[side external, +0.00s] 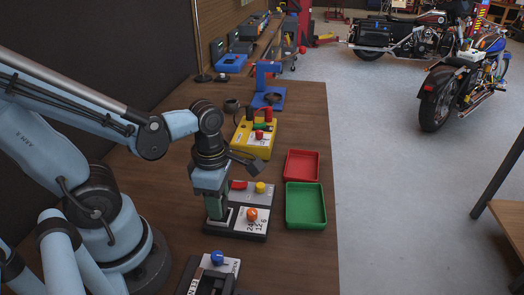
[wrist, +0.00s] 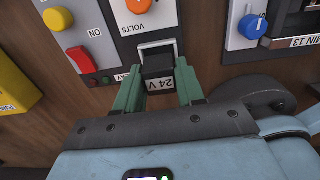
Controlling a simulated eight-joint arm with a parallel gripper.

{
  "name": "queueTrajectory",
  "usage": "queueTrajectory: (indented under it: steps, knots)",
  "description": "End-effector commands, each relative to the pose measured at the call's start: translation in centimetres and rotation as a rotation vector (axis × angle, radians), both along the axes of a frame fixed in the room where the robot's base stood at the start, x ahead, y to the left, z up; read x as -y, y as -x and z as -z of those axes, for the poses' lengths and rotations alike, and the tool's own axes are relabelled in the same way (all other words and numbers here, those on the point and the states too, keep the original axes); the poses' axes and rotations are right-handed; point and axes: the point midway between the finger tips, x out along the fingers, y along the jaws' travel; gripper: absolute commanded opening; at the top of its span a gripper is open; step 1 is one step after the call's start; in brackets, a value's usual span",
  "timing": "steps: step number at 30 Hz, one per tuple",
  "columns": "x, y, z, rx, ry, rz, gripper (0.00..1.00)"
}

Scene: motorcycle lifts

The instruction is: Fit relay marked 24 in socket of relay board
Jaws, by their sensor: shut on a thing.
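My gripper (wrist: 159,88) has its two green fingers shut on a black relay (wrist: 158,65) with a white label reading 24 V. In the side view my gripper (side external: 216,212) points down over the left part of the relay board (side external: 243,230). The board also shows in the wrist view (wrist: 118,47). The relay's far end is at the pale-framed socket (wrist: 157,44), which also shows in the side view (side external: 228,218). I cannot tell how deep the relay sits. The fingers hide most of it in the side view.
The board carries an orange knob (side external: 252,213), a yellow button (side external: 260,187) and a red switch (side external: 239,185). A green tray (side external: 305,224) and a red tray (side external: 302,178) stand to the right. A yellow box (side external: 246,140) is behind; a blue-knobbed unit (side external: 214,267) is in front.

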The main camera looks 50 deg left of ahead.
Motion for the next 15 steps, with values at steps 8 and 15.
queueTrajectory:
  steps: [8, 15]
  knots:
    - [0.00, -0.03, 0.36, 0.000, 0.000, 0.000, 0.07]
    - [0.00, -0.04, 0.80, 0.000, 0.000, 0.000, 0.07]
